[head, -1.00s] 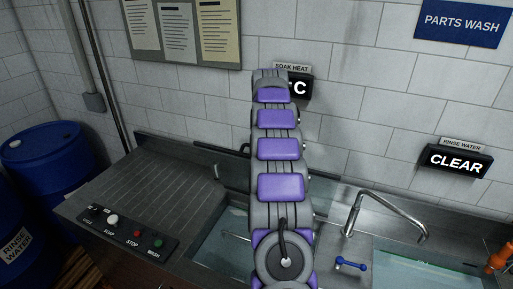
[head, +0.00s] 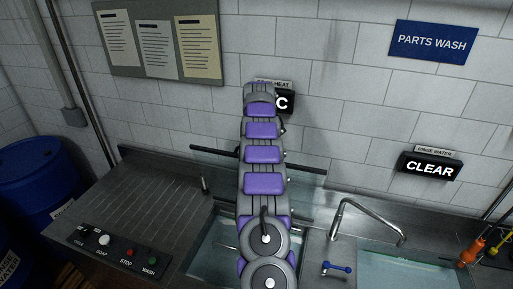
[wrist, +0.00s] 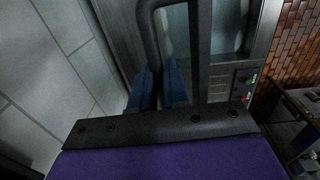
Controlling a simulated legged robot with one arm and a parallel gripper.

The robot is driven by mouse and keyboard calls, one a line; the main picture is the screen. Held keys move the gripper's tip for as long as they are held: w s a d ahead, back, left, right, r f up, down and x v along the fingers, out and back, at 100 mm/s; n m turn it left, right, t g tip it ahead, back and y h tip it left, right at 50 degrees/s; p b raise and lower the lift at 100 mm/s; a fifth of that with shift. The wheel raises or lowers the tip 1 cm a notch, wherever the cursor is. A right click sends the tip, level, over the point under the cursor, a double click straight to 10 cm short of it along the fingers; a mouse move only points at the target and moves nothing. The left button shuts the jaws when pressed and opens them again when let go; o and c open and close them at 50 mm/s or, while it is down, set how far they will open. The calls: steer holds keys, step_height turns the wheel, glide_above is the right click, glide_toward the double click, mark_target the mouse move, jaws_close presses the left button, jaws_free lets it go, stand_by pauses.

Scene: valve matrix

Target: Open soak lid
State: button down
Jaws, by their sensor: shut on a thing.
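The soak lid (head: 308,169) shows in the head view as a thin dark edge on both sides of my arm, above the back of the soak basin. Its middle is hidden behind the arm. In the wrist view, a black looped handle (wrist: 151,38) runs down between the blue fingers of my gripper (wrist: 160,88). The gripper is shut on this handle. The head view does not show the gripper, as my arm covers it. The soak basin (head: 214,252) is uncovered at the front, with liquid visible in it.
A button panel (head: 118,250) sits at the left on the ribbed drainboard (head: 140,197). A bent tap (head: 365,216) and the rinse basin (head: 415,272) are to the right. The tiled wall (head: 340,115) is close behind. A blue drum (head: 38,180) stands far left.

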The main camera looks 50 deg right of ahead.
steer(key=shift+w+d+p, duration=0.25)
steer(key=shift+d+p, duration=0.4)
steer(key=shift+p, duration=0.25)
steer(key=shift+w+d+p, duration=0.25)
steer(key=shift+d+p, duration=0.4)
steer(key=shift+p, duration=0.2)
steer(key=c, duration=1.5)
jaws_free()
steer(key=shift+o, duration=1.4)
steer(key=shift+w+d+f, duration=0.1)
steer(key=shift+w+d, duration=0.15)
steer(key=shift+w, duration=0.05)
steer(key=shift+o, duration=0.5)
steer(key=shift+d, duration=0.15)
steer(key=shift+s, duration=0.15)
steer(key=shift+a, duration=0.2)
